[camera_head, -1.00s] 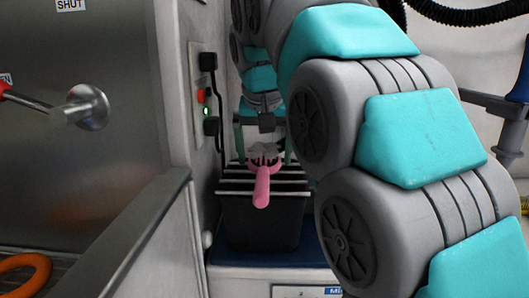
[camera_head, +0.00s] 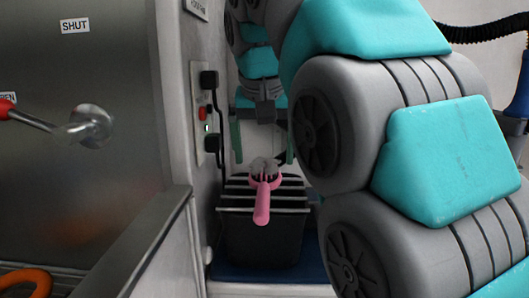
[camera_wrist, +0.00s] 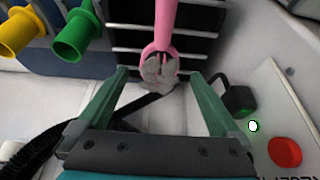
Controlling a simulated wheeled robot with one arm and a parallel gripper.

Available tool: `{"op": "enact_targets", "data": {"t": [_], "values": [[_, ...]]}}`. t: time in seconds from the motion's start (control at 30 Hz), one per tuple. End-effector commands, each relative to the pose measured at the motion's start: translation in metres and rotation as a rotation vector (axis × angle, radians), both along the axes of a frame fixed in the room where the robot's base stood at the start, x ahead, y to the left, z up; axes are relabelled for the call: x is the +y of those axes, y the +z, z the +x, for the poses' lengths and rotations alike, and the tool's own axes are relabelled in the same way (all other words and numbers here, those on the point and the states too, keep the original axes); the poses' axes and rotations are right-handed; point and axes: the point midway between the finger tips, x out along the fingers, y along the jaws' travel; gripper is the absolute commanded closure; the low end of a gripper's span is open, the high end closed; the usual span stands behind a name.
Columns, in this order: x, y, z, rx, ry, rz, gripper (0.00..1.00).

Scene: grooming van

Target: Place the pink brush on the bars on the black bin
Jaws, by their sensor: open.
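The pink brush (camera_head: 262,203) lies on the bars (camera_head: 236,198) across the top of the black bin (camera_head: 262,240). Its handle points toward the head camera and sticks out past the front bar. Its grey bristle head is at the far end. In the wrist view the brush (camera_wrist: 166,25) shows with its head near the gap between my fingertips. My gripper (camera_head: 264,158) is open above the brush head, one finger on each side, apart from the brush. It also shows open and empty in the wrist view (camera_wrist: 158,74).
A wall panel with a red button (camera_wrist: 284,152) and a black plug (camera_head: 210,80) stands close left of the bin. Yellow (camera_wrist: 18,32) and green (camera_wrist: 75,38) cups show in the wrist view. A metal door (camera_head: 100,160) is at left.

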Motion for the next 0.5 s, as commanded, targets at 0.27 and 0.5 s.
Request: {"op": "enact_targets", "data": {"t": [0.27,0.5], "values": [[0.001,-0.002,-0.043,0.000,-0.001,0.000,0.00],[0.002,-0.001,-0.080,-0.001,0.000,0.001,0.00]]}}
